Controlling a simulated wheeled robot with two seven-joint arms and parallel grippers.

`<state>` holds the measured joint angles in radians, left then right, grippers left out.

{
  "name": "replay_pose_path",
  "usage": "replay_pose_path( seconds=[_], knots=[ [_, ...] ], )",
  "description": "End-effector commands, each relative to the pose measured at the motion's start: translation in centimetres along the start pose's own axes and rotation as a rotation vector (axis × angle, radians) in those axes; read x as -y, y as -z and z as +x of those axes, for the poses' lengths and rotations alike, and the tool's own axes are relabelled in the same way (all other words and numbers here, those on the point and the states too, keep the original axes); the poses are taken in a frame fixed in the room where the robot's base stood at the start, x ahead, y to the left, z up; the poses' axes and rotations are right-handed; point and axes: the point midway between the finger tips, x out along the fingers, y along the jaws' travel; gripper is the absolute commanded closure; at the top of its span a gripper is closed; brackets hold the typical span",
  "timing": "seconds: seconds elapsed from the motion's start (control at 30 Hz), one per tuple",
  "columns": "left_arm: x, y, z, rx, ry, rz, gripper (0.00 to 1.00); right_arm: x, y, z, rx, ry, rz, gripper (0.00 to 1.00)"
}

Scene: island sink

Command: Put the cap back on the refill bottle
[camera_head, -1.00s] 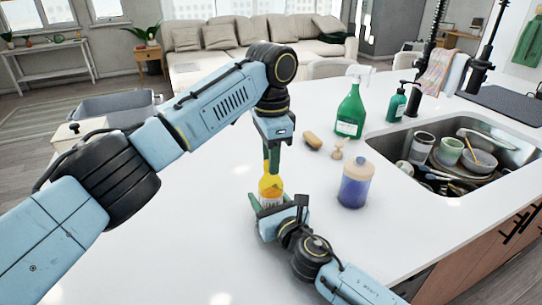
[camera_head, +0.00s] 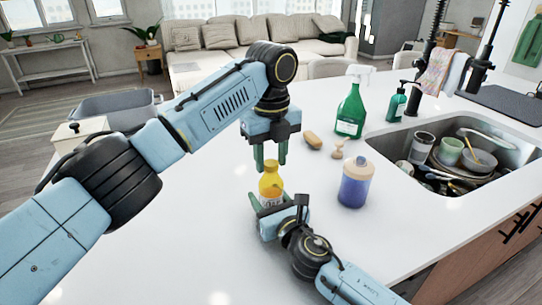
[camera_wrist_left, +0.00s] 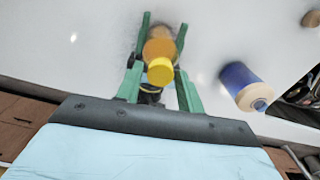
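The refill bottle (camera_head: 270,190) stands upright on the white counter, orange-yellow with a pale label. Its yellow cap (camera_head: 269,167) sits on top. In the left wrist view the cap (camera_wrist_left: 160,70) faces the camera, with the bottle (camera_wrist_left: 159,46) behind it. My left gripper (camera_head: 270,170) is above the bottle, its green fingers open and apart on both sides of the cap, holding nothing. My right gripper (camera_head: 277,203) is low at the counter, with its fingers around the bottle's lower body; its far finger is partly hidden.
A blue and tan bottle (camera_head: 355,185) stands right of the refill bottle. Behind are a brown sponge (camera_head: 313,140), a small wooden brush (camera_head: 338,149), a green spray bottle (camera_head: 350,112) and a green pump bottle (camera_head: 396,105). The sink (camera_head: 500,128) holds dishes. The counter's front left is clear.

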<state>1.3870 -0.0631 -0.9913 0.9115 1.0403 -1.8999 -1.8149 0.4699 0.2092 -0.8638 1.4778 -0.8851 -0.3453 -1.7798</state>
Motion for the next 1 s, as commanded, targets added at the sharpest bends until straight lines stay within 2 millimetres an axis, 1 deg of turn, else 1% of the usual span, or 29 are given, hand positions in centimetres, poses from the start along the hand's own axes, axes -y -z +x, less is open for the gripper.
replay_pose_path(
  seconds=[0.03, 0.07, 0.37, 0.47, 0.73, 0.8, 1.0],
  knots=[
    [0.0, 0.0, 0.0, 0.0, 0.0, 0.0, 0.55, 0.1, 0.1, 0.0, -0.001, 0.002, -0.001, 1.0],
    [0.0, 0.0, 0.0, 0.0, 0.0, 0.0, 0.52, 0.1, 0.1, 0.0, -0.001, 0.002, -0.001, 1.0],
    [0.0, 0.0, -0.1, 0.001, 0.001, -0.002, 0.52, 0.1, 0.1, 0.0, -0.001, 0.001, -0.001, 1.0],
    [0.1, 0.0, -0.8, 0.001, 0.002, -0.001, 0.52, 0.1, 0.1, 0.0, -0.001, 0.001, -0.001, 1.0],
    [0.1, 0.0, -4.2, 0.001, 0.002, -0.001, 0.52, 0.0, 0.1, 0.0, -0.001, 0.001, -0.001, 1.0],
    [0.0, 0.0, -4.5, 0.0, 0.001, -0.002, 0.52, 0.0, 0.1, 0.0, -0.001, 0.001, -0.001, 1.0],
    [0.0, 0.0, -4.5, 0.0, 0.001, -0.002, 0.52, 0.0, 0.1, 0.0, -0.001, 0.001, -0.001, 1.0]
  ],
)
